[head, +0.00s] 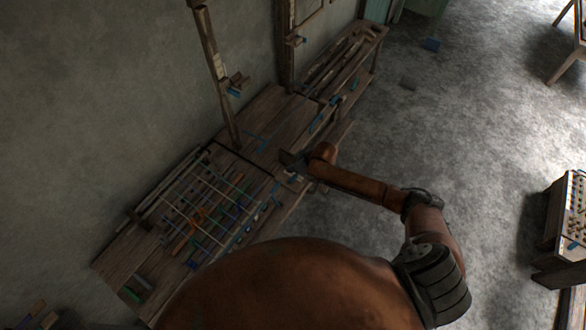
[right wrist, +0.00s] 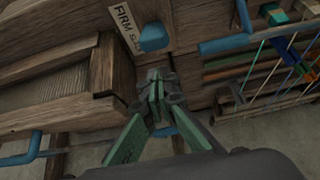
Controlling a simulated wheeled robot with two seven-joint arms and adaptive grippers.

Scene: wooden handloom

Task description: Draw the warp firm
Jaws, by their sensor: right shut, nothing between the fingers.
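The wooden handloom bench (head: 250,110) runs along the wall in the head view. Coloured warp threads (head: 215,205) lie across a frame at its lower left, and some show at the right of the right wrist view (right wrist: 282,70). My right gripper (head: 288,158) is at the bench's front edge. In the right wrist view its green fingers (right wrist: 158,100) are shut with nothing between them. They are close to dark metal fittings on the wood, just below a blue part (right wrist: 153,37) and a partly hidden label (right wrist: 126,22) reading "FIRM S…". My left gripper is not in view.
A wooden post (head: 212,65) rises at the back of the bench. Blue handles (right wrist: 22,150) and (right wrist: 235,45) stick out from the woodwork beside my fingers. A box with rows of small pegs (head: 572,215) stands at the far right. The grey floor (head: 450,120) between is mostly clear.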

